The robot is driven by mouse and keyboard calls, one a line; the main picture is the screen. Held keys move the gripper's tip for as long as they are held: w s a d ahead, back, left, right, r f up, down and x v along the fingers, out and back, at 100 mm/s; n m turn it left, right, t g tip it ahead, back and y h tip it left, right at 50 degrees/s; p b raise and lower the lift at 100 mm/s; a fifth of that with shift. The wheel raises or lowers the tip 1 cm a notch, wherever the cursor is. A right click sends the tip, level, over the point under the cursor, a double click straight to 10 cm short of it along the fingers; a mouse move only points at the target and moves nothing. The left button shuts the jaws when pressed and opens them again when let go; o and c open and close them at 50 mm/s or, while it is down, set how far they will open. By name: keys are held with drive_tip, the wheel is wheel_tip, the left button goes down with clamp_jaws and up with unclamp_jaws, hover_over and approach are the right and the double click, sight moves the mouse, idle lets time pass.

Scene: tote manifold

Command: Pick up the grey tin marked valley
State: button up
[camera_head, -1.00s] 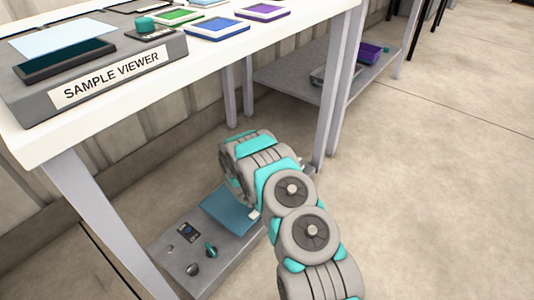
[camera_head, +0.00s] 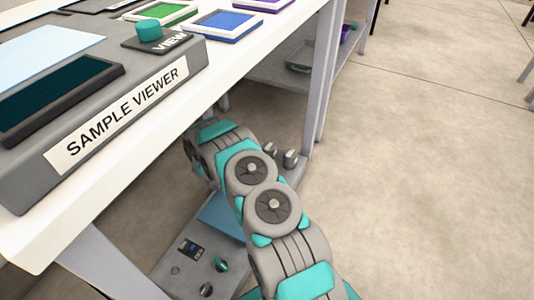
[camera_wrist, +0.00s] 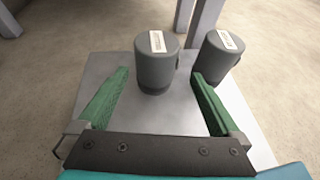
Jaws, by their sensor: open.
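Two grey tins with white labels on top stand upright on a pale grey low shelf (camera_wrist: 92,75) in the wrist view. The left tin (camera_wrist: 157,70) is ahead of and between the tips of my gripper (camera_wrist: 160,74), whose green fingers are open and empty. The right tin (camera_wrist: 218,56) stands just outside the right finger's tip. The label writing is too small to read, so I cannot tell which tin says valley. In the head view the two tins show small at the shelf's far end (camera_head: 270,149); my arm hides the gripper there.
A white table (camera_head: 125,140) with a sample viewer (camera_head: 185,100) and framed colour panels stands above the low shelf. Table legs (camera_head: 318,90) are close by the tins. A blue panel (camera_head: 222,215) and knobs lie on the shelf. Open floor (camera_head: 430,190) is at right.

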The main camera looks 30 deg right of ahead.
drive_tip(key=shift+w+x, duration=0.15)
drive_tip(key=shift+x, duration=1.15)
drive_tip(key=shift+w+x, duration=0.15)
drive_tip(key=shift+x, duration=1.15)
drive_tip(key=shift+a+r, duration=0.1)
drive_tip(key=shift+r, duration=0.1)
drive_tip(key=c, duration=1.5)
drive_tip(key=shift+r, duration=0.1)
